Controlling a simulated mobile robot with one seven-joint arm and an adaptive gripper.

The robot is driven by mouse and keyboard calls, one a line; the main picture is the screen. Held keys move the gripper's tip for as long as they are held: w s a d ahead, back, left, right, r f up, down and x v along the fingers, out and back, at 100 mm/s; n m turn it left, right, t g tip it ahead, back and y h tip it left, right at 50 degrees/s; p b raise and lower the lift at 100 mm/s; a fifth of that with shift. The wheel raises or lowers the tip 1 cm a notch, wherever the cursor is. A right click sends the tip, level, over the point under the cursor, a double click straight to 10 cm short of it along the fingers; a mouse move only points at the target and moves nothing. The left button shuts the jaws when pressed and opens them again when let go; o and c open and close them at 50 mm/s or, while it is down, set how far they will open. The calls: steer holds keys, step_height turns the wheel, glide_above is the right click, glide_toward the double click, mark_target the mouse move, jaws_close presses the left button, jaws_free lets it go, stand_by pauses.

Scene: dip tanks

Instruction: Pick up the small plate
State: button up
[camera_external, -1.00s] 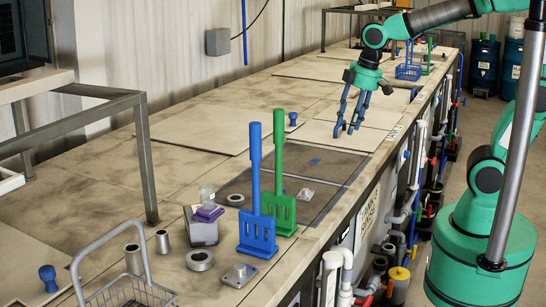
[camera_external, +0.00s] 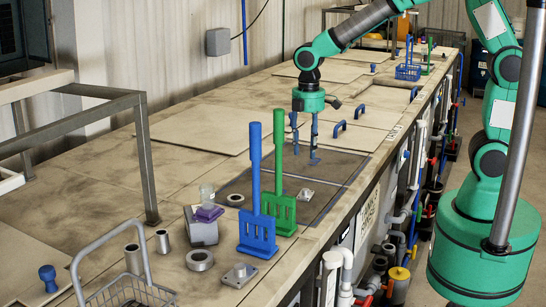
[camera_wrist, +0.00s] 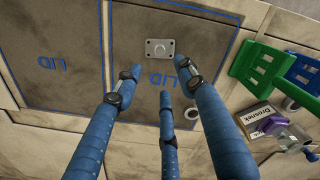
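A small metal plate (camera_external: 305,195) with a raised round centre lies flat on the dark lid panel (camera_external: 330,204), right of the green rack. It also shows in the wrist view (camera_wrist: 160,48), just beyond my fingertips. A similar metal plate (camera_external: 240,275) lies on the bare counter in front of the blue rack; I cannot tell by name which one is meant. My gripper (camera_external: 305,152) has blue fingers, points down and is above the far part of the dark panel. In the wrist view my gripper (camera_wrist: 160,78) is open, with nothing between the fingers.
A tall green rack (camera_external: 279,208) and a blue rack (camera_external: 258,235) stand close left of the plate. A wire basket (camera_external: 130,295) is at the near end.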

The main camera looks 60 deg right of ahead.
glide_above(306, 189)
steer(key=shift+a+f, duration=0.15)
steer(key=shift+f, duration=4.15)
steer(key=shift+f, duration=0.1)
steer(key=shift+f, duration=2.5)
jaws_close()
